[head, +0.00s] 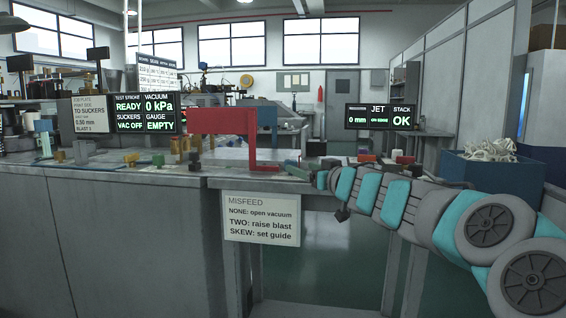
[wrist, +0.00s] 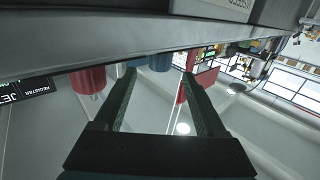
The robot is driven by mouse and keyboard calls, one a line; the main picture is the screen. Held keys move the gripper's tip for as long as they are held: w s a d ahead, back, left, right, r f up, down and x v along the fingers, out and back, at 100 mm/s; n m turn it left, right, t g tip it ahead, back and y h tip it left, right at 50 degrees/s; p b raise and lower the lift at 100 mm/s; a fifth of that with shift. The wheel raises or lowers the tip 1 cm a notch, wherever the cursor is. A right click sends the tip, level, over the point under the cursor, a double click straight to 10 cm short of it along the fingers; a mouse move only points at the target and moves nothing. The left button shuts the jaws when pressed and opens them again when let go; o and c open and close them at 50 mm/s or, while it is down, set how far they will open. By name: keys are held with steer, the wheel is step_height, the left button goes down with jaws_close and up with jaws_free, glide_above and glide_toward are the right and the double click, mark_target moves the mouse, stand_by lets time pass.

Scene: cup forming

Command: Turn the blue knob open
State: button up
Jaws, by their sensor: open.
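A blue knob (wrist: 160,62) shows in the wrist view, under the edge of a grey panel, between the far ends of my two dark fingers. My gripper (wrist: 158,76) is open, with a finger on either side of the knob's line of sight. I cannot tell whether the fingers touch it. A red knob (wrist: 87,79) is beside it, outside the left finger.
A red bracket (head: 222,121) stands on the bench close to my gripper. A display (head: 145,114) reads vacuum 0 kPa, VAC OFF, EMPTY. A misfeed sign (head: 261,219) hangs on the bench front. A blue bin (head: 494,172) stands at right behind my arm.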

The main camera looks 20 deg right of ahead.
mark_target(294, 165)
steer(key=shift+w+a, duration=0.25)
steer(key=shift+w, duration=1.55)
steer(key=shift+w+a, duration=0.2)
steer(key=shift+w, duration=1.6)
jaws_close()
